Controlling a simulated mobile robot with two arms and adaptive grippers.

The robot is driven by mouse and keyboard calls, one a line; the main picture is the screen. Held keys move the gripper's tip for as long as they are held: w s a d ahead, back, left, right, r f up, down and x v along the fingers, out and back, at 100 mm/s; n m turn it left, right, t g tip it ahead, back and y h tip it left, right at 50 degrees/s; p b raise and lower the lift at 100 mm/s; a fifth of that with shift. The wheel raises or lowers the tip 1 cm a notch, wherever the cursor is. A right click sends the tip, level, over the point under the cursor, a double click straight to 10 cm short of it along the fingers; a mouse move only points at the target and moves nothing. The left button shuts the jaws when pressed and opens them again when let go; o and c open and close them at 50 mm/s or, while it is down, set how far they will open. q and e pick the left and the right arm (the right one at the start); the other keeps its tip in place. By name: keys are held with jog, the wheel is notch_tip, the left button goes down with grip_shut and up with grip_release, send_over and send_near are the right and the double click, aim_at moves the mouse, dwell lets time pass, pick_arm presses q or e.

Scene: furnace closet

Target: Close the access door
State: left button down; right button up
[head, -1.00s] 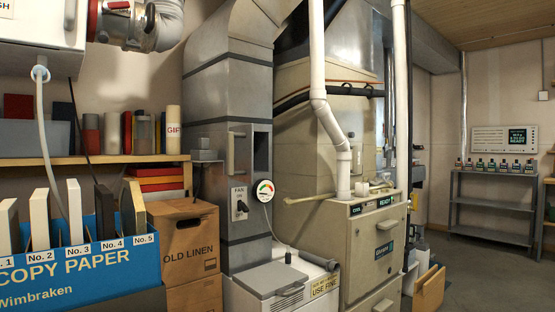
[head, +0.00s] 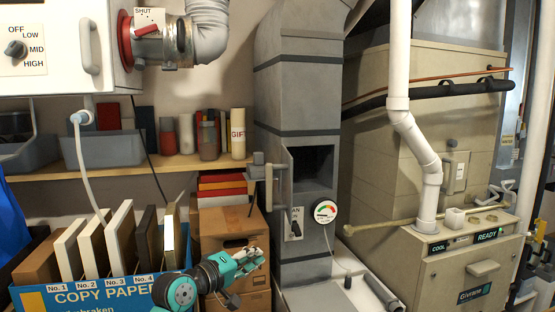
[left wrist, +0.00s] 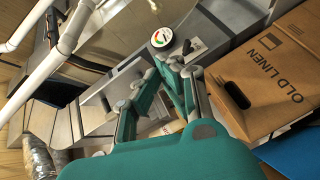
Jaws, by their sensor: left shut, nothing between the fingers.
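The access door (head: 271,181) is a narrow grey panel with a handle on the tall grey duct. It stands open, swung out to the left and seen nearly edge-on. The dark square opening (head: 313,165) in the duct shows to its right. My left gripper (head: 254,258), teal and grey, is below and left of the door, in front of the cardboard box, and apart from the door. In the left wrist view, its fingers (left wrist: 174,66) are together and empty, pointing toward the gauge and the switch plate. My right gripper is out of view.
A round gauge (head: 325,211) and a fan switch (head: 293,225) sit below the opening. The OLD LINEN box (left wrist: 278,68) and a blue COPY PAPER box (head: 105,294) stand left of the duct. A white pipe (head: 413,140) and the beige furnace (head: 465,265) are on the right.

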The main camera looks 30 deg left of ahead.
pick_arm(q)
jog(key=a+r+n+t+p, duration=0.1)
jog(key=a+r+n+p, duration=0.3)
jog(key=r, duration=0.8)
send_near(288, 191)
jog(key=w+a, duration=0.2)
jog(key=a, duration=0.1)
jog(key=shift+m, duration=0.3)
jog(key=w+d+p, duration=0.2)
jog(key=d, duration=0.1)
jog(key=shift+w+d, duration=0.3)
jog(key=shift+w, duration=0.05)
jog(key=shift+f, duration=0.1)
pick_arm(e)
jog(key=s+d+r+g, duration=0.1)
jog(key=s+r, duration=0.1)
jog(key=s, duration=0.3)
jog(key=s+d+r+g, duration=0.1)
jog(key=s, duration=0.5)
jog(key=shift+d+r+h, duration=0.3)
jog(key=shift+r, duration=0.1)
pick_arm(q)
jog(key=shift+w, duration=0.1)
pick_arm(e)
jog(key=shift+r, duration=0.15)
